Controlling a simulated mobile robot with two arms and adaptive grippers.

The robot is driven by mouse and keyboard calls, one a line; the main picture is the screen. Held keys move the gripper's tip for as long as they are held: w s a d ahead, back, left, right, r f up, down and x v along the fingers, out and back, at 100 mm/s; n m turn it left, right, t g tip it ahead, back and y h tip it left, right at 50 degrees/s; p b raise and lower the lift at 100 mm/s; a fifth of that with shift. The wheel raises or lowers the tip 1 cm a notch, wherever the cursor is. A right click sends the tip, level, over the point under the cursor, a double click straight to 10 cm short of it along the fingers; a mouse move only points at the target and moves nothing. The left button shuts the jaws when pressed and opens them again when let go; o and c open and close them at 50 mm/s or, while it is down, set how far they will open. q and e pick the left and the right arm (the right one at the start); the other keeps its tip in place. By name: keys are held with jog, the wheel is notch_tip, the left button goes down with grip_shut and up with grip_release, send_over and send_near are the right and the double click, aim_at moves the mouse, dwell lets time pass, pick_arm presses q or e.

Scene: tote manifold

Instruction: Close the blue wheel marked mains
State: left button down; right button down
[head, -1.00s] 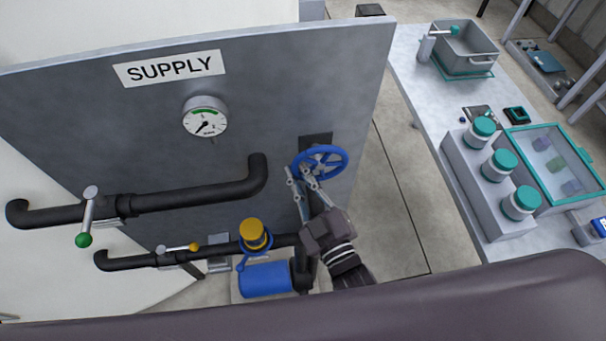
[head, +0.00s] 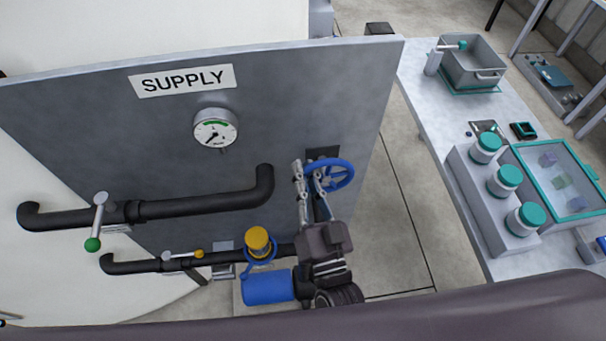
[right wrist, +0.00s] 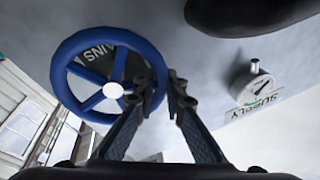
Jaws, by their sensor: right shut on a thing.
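The blue wheel (head: 342,176) is mounted at the right end of the grey SUPPLY panel (head: 90,120). In the right wrist view the wheel (right wrist: 113,90) shows its rim, spokes, a pale hub and a dark plate behind with part of the lettering, "INS". My right gripper (head: 309,168) is at the left side of the wheel in the head view. In the right wrist view its fingers (right wrist: 163,84) are on either side of the rim's right edge, shut on it. The fingers hide part of the wheel. My left gripper is not in view.
A gauge (head: 215,130) is on the panel. A bench (head: 425,80) with jars and a grey tote (head: 472,62) stands right.

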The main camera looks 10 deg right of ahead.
aim_at(329, 160)
jog(key=r+m, duration=0.1)
jog(key=m, duration=0.1)
jog(key=d+r+m+h, duration=0.1)
jog(key=m, duration=0.2)
jog(key=shift+w+t, duration=0.1)
jog(key=shift+t, duration=0.2)
jog(key=m, duration=0.1)
jog(key=d+m+h, duration=0.1)
jog(key=m, duration=0.1)
jog(key=r+m+h, duration=0.1)
jog(key=shift+d+m+p, duration=0.25)
jog(key=shift+m+p, duration=0.05)
jog(key=shift+p, duration=0.1)
jog(key=shift+d+r+m+h, duration=0.1)
jog(key=shift+d+m+h, duration=0.3)
jog(key=shift+m, duration=0.6)
jog(key=shift+d+r+m+h, duration=0.1)
jog(key=shift+d+m+h, duration=0.25)
jog(key=shift+m, duration=0.65)
jog(key=shift+d+r+m+h, duration=0.1)
jog(key=shift+d+m+h, duration=0.3)
jog(key=shift+m, duration=0.6)
jog(key=shift+g, duration=0.4)
jog(key=c, duration=2.2)
grip_release()
jog(key=shift+f, duration=0.1)
jog(key=shift+c, duration=0.2)
jog(key=shift+w+f, duration=0.15)
